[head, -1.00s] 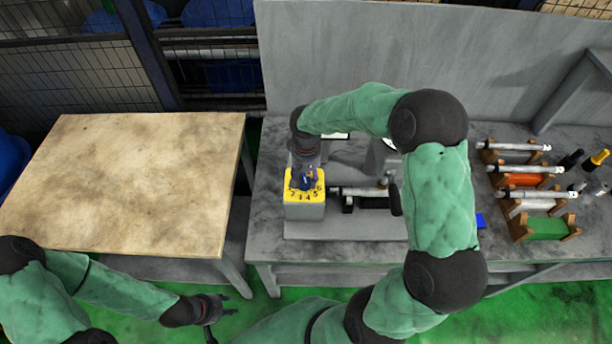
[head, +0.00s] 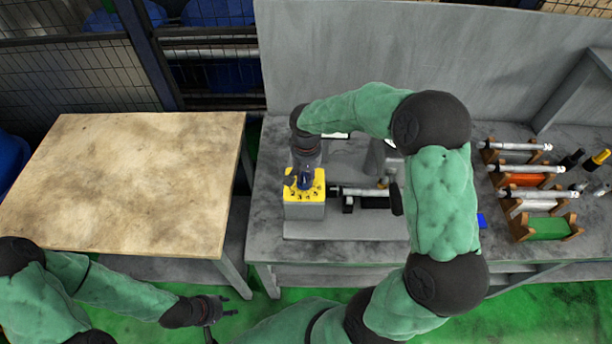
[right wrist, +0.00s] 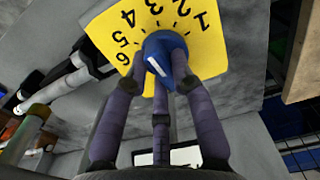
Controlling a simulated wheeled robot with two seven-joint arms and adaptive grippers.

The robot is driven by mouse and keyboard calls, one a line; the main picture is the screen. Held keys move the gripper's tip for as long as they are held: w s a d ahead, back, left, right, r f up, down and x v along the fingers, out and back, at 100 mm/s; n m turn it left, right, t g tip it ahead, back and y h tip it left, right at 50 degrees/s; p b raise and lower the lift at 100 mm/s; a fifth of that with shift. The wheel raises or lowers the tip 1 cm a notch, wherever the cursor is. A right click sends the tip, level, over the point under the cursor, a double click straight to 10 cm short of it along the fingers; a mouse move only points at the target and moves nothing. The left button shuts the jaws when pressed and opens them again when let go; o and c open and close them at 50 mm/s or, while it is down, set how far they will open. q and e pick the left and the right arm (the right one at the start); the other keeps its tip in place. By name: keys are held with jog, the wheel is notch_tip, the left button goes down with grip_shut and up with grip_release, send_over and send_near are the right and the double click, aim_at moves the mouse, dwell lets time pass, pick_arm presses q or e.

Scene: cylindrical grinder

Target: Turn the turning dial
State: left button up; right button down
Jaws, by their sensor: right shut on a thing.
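The turning dial is a blue knob (right wrist: 162,50) with a white pointer line. It sits on a yellow plate (right wrist: 105,38) with black numbers. In the head view the yellow plate (head: 318,192) tops a grey box, and the knob is mostly hidden by my gripper. My right gripper (head: 304,180) reaches down onto the dial from above. In the right wrist view its fingers (right wrist: 165,80) are closed around the knob. The white line lies towards the 5 and 6 side; the exact number is unclear. My left gripper (head: 228,305) is open and empty, low beside the wooden table.
The grinder bed with a metal shaft (head: 355,190) lies right of the dial box. Racks with shafts (head: 530,193) stand further right on the grey bench. A bare wooden table (head: 130,180) is at the left, with a gap between it and the bench.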

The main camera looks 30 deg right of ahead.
aim_at(306, 177)
jog(key=shift+a+m+b, duration=0.1)
jog(key=shift+m+b, duration=0.5)
jog(key=shift+m, duration=1.4)
jog(key=c, duration=1)
grip_release()
jog(key=shift+c, duration=0.2)
jog(key=shift+r, duration=0.1)
notch_tip(306, 177, up, 12)
jog(key=shift+s, duration=0.1)
